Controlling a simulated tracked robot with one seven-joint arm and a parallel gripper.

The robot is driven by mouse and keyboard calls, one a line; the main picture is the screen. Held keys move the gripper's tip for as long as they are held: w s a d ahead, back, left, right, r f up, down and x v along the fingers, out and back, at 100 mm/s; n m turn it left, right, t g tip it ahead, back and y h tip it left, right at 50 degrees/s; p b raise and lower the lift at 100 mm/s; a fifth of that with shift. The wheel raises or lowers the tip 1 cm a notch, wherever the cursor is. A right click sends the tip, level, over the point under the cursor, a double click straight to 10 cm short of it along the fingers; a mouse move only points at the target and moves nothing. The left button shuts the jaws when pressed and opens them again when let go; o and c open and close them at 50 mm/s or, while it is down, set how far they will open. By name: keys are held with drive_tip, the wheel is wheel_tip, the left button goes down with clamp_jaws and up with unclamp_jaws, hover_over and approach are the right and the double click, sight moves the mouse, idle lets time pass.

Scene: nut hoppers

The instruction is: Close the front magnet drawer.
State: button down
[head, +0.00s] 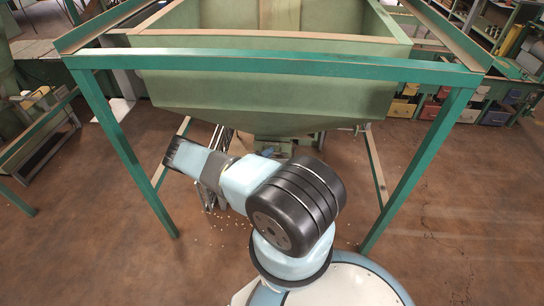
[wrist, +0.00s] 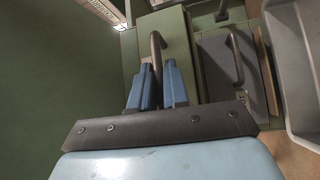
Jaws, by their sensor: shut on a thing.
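In the wrist view my gripper (wrist: 157,78) has its two blue fingers shut on a dark, curved bar handle (wrist: 155,48). The handle stands on a green box-like drawer (wrist: 178,28) between the fingers and the grey panel. I take this for the magnet drawer; how far it stands out cannot be told from this angle. In the head view my arm covers most of the area under the green hopper (head: 260,95), so the grip on the handle cannot be made out there.
In the wrist view a second bar handle (wrist: 236,58) sits on a grey panel (wrist: 214,62), with a grey bin (wrist: 290,60) at the right edge. In the head view a green frame (head: 280,64) surrounds the hopper; its legs flank my arm. Small pieces lie on the brown floor.

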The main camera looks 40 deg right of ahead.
drive_tip(key=shift+w+d+f, duration=0.1)
drive_tip(key=shift+w+d, duration=0.05)
drive_tip(key=shift+w, duration=0.05)
drive_tip(key=c, duration=1.3)
unclamp_jaws()
drive_tip(key=shift+c, duration=0.2)
drive_tip(key=shift+o, duration=0.3)
drive_tip(key=a+f, duration=0.2)
drive_tip(key=a, duration=1.1)
drive_tip(key=shift+a, duration=0.35)
